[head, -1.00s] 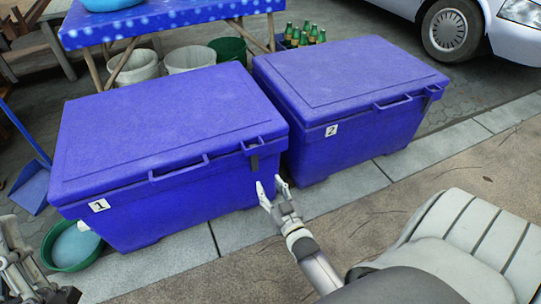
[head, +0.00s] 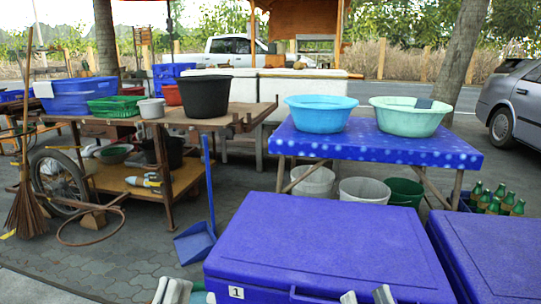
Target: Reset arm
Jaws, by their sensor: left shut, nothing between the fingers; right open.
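My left gripper (head: 173,290) shows only its pale fingertips at the bottom edge of the head view, left of the nearer blue cooler. Its fingers are shut and hold nothing. My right gripper (head: 367,296) shows only its two fingertips at the bottom edge, apart and empty, in front of the nearer cooler. The rest of both grippers and both arms are below the picture. The nearer blue cooler (head: 325,243) has a label "1" and its lid is shut. A second blue cooler (head: 490,250) stands to its right, cut off by the frame.
A table with a blue cloth (head: 373,150) behind the coolers holds a blue basin (head: 320,115) and a pale green basin (head: 410,118). A wooden cart (head: 185,180) stands at left. A blue dustpan (head: 195,243) and green bottles (head: 495,200) are on the ground. Pavement at lower left is clear.

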